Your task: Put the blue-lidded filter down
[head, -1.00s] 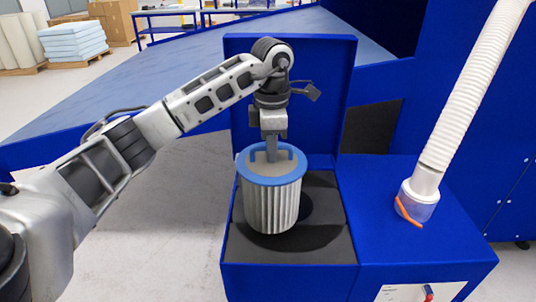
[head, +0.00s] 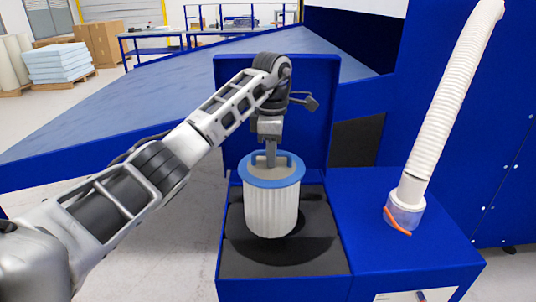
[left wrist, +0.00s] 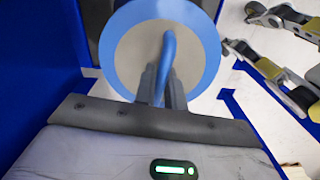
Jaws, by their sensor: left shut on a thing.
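The filter (head: 271,210) has a white pleated body and a blue-rimmed lid (head: 250,179) with a grey centre and a blue handle. It is upright over the dark bay of the blue housing (head: 335,277). I cannot tell whether its base touches the bay floor. My left gripper (head: 271,158) is above the lid, shut on the handle. In the left wrist view the fingers (left wrist: 160,88) close around the handle (left wrist: 168,48), and the lid (left wrist: 207,50) shows behind them. My right gripper is not in view.
The housing's raised blue panel (head: 318,105) stands behind the filter. A white ribbed hose (head: 445,105) with a clear end (head: 404,212) rests on the blue surface at right. A large blue-edged sloping surface (head: 120,125) lies behind my arm. Pale stacked slabs (head: 60,63) stand far left.

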